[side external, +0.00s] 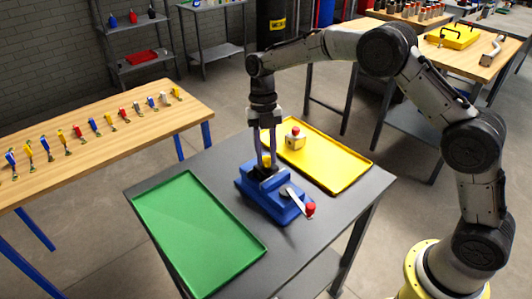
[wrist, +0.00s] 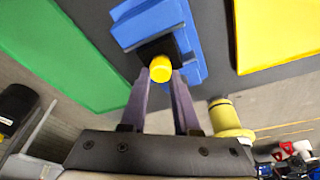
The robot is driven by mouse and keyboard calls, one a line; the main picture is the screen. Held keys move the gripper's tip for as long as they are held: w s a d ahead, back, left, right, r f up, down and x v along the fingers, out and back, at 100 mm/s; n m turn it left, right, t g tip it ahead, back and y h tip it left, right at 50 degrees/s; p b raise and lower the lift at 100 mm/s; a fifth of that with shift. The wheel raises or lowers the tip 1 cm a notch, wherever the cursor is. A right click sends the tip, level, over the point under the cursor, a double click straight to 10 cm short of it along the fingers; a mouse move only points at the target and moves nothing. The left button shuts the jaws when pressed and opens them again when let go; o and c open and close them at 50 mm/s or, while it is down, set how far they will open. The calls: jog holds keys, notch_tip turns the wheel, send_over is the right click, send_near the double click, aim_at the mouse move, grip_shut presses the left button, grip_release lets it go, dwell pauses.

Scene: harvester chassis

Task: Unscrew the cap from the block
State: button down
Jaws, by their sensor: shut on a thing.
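A small yellow cap (side external: 267,160) sits on top of a dark block (side external: 262,172). The block is held in a blue vise (side external: 272,196) on the grey table. My gripper (side external: 268,155) points straight down over the vise, with its long fingers shut on the cap. In the wrist view the yellow cap (wrist: 160,69) shows between the fingertips (wrist: 162,76), with the black block (wrist: 157,47) behind it and the blue vise (wrist: 136,25) around it. Whether the cap's thread is loose cannot be seen.
A yellow tray (side external: 345,168) to the right holds a pale block (side external: 296,143) with a red cap. An empty green tray (side external: 200,235) lies to the left. The vise handle with a red knob (side external: 310,209) sticks out toward the front right.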

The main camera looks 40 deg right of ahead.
jog(key=n+h, duration=0.1)
jog(key=n, duration=0.2)
jog(key=shift+n, duration=0.4)
jog(key=c, duration=0.8)
grip_release()
jog(key=shift+c, duration=0.2)
jog(key=m, duration=0.3)
jog(key=shift+m+y, duration=0.3)
jog(key=shift+y, duration=0.1)
jog(key=shift+m+y, duration=0.3)
jog(key=shift+m, duration=0.6)
jog(key=shift+t, duration=0.3)
